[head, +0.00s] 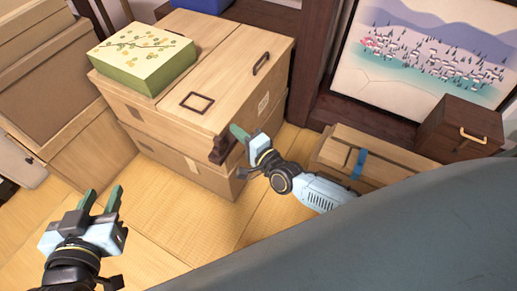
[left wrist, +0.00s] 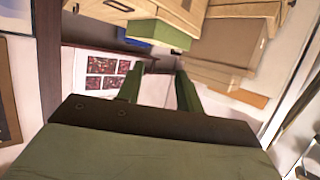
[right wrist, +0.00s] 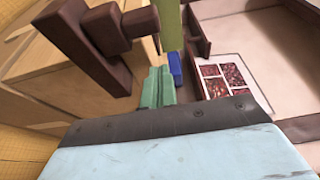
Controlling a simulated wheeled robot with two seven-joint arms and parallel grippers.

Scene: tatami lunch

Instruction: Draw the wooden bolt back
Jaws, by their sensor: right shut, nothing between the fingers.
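The dark brown wooden bolt (head: 222,148) is on the right-hand side of the pale wooden chest (head: 205,110), near its front corner. My right gripper (head: 240,132) is shut and empty close beside the bolt. In the right wrist view the bolt (right wrist: 85,45) is large at the upper left, and my shut green fingers (right wrist: 155,84) are to its right. I cannot tell whether they touch it. My left gripper (head: 101,196) is open and empty, in front of the chest and to the left; its spread fingers also show in the left wrist view (left wrist: 158,84).
A green box with a leafy lid (head: 145,55) sits on the chest. Stacked wooden boxes (head: 50,70) stand at the left. A low wooden case with a blue strap (head: 360,160) and a small dark chest (head: 460,130) are at the right. The tatami in front (head: 180,225) is clear.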

